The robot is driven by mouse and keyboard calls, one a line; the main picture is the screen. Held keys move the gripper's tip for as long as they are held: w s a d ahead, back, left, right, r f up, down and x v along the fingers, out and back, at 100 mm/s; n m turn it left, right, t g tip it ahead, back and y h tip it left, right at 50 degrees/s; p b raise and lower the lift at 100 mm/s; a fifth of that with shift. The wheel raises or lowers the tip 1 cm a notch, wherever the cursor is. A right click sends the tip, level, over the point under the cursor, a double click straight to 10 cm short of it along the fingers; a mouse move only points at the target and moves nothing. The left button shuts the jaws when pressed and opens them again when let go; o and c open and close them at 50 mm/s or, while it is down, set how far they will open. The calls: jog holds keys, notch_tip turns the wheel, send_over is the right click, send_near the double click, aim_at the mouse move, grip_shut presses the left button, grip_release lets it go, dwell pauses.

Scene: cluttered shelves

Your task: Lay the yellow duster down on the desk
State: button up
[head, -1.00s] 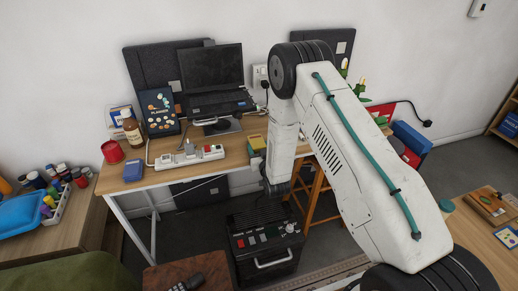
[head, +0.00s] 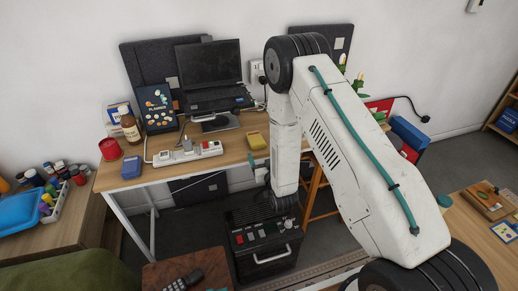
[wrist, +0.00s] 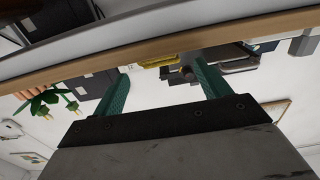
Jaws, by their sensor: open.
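The yellow duster (head: 257,140) lies on the desk (head: 224,158), near the front edge and right of the white power strip (head: 187,154). A yellow thing that looks like the duster (wrist: 158,61) also shows in the tilted wrist view, beyond the desk's edge. My gripper (wrist: 162,70) has its two teal fingers spread apart with nothing held between them. In the head view my arm hangs just right of the duster, its dark wrist below the desktop level in the picture; my fingers cannot be made out there.
A laptop (head: 210,75), a planner (head: 157,108), a brown bottle (head: 130,128), a red can (head: 110,149) and a blue box (head: 132,167) stand on the desk. A black device (head: 264,245) and a wooden stool (head: 316,190) stand below or beside it.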

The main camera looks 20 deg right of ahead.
jog(key=s, duration=0.4)
notch_tip(320, 180, up, 21)
jog(key=s+d+g, duration=0.1)
jog(key=s+g, duration=0.1)
jog(key=g, duration=0.6)
jog(key=s+r+g, duration=0.3)
jog(key=s+r, duration=0.1)
jog(key=s, duration=0.7)
jog(key=s+d+r+g, duration=0.1)
jog(key=s+r+g, duration=0.2)
jog(key=s, duration=0.9)
jog(key=s+d+r+g, duration=0.1)
jog(key=s+r, duration=0.5)
jog(key=s, duration=0.6)
jog(key=shift+r+g, duration=0.35)
jog(key=shift+g, duration=0.55)
